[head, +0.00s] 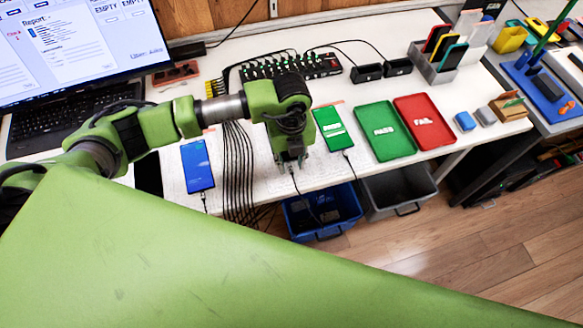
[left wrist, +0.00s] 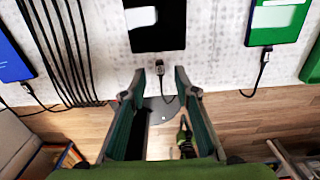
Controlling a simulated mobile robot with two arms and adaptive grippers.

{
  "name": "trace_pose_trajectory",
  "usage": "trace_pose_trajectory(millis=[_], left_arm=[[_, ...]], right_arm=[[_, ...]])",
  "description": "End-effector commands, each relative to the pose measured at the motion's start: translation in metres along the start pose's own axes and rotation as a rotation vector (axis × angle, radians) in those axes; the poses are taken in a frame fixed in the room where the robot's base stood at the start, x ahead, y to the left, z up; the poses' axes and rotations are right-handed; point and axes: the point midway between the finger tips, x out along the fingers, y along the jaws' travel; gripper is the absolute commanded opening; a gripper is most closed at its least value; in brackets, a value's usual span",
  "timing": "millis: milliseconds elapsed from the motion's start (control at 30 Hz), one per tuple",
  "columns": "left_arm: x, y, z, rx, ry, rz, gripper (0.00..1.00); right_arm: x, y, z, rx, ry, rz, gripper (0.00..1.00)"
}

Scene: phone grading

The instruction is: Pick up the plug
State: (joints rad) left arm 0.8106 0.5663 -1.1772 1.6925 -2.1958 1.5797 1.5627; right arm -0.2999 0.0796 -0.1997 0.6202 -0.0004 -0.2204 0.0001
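A small dark plug (left wrist: 159,67) with a black cable lies at the table's front edge, just below a black phone (left wrist: 155,28) in the left wrist view. I cannot tell whether it touches the phone. My left gripper (head: 291,165) points down over this edge. In the left wrist view its two fingers (left wrist: 160,73) are apart, with the plug between or just ahead of the tips and nothing clamped. In the head view the arm hides the black phone. My right gripper is not in view.
A blue-screen phone (head: 197,165) and a green-screen phone (head: 333,130) with cables flank the gripper. A bundle of black cables (head: 237,170) hangs to its left. Green (head: 377,147) and red (head: 432,142) trays lie right. Blue (head: 340,222) and grey bins (head: 402,190) stand below the edge.

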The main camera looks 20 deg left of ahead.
Motion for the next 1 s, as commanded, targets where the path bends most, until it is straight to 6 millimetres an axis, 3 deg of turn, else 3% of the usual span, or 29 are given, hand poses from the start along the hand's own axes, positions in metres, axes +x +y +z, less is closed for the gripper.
trace_pose_trajectory(millis=[200,1000], left_arm=[[0.017,-0.001,0.000,-0.001,0.000,-0.002,0.28],[0.022,0.000,0.000,0.000,0.000,-0.001,0.28]], right_arm=[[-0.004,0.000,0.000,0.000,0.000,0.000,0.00],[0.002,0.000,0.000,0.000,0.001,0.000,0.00]])
